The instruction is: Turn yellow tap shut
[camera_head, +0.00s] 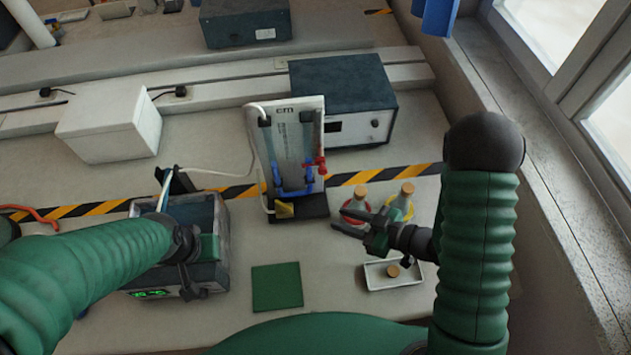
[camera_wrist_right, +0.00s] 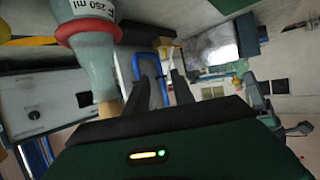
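An upright panel apparatus (camera_head: 292,150) stands at the bench middle, with blue tubing (camera_head: 293,190) and a red tap (camera_head: 320,163) on its right side. A small yellow piece (camera_head: 284,210) sits low on its front; I cannot tell whether it is the yellow tap or how it is turned. My right gripper (camera_head: 346,222) is open and empty, right of the apparatus and in front of the flasks. Its spread fingers (camera_wrist_right: 159,76) show in the right wrist view, with blue tubing (camera_wrist_right: 149,72) beyond them. My left gripper (camera_head: 185,246) is over a grey box; its fingers are unclear.
A red-collared flask (camera_head: 354,207) and a yellow-collared flask (camera_head: 402,204) stand close to my right gripper. A white tray (camera_head: 412,279) with a cork is in front. The grey box (camera_head: 206,278) is at left. A green mat (camera_head: 277,287) lies on clear bench.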

